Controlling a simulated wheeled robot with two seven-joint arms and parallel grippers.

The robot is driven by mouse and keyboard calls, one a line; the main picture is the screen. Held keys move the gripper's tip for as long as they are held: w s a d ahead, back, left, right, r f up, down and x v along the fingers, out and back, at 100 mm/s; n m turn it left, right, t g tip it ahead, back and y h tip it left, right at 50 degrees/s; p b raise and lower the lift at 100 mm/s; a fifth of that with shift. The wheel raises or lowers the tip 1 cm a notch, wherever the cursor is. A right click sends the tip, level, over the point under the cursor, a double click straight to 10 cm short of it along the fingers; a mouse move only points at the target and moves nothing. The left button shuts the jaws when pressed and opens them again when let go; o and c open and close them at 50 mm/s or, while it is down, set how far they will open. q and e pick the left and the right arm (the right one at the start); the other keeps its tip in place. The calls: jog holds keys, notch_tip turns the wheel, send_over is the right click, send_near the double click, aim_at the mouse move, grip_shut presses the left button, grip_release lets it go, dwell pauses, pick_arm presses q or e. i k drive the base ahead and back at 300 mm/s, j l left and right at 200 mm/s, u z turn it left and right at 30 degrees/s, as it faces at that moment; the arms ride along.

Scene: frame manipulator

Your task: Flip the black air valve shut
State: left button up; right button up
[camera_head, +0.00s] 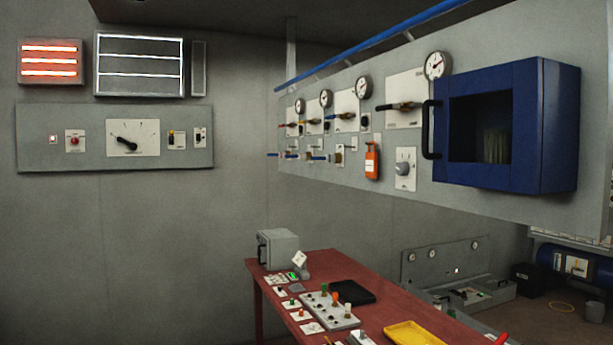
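A valve with a black lever (398,106) sits on a white plate (406,85) on the long grey wall panel, left of the blue cabinet. Its lever lies about level and points left; the valve body is too small to read in detail. A round gauge (438,65) is just above and to the right of the plate. Neither of my grippers shows in the head view, so nothing is seen near the valve.
The blue cabinet (558,130) with a black handle (428,130) juts out right of the valve. More valves, including a blue-handled one (342,116), line the panel leftward. An orange device (372,160) hangs below. A red table (395,314) with several devices stands beneath.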

aim_at(395, 106)
jog(key=i+j+z, duration=0.1)
jog(key=i+z, duration=0.2)
jog(key=i, duration=0.15)
jog(key=i+j+z, duration=0.6)
jog(key=i, duration=0.2)
jog(key=i+l, duration=0.05)
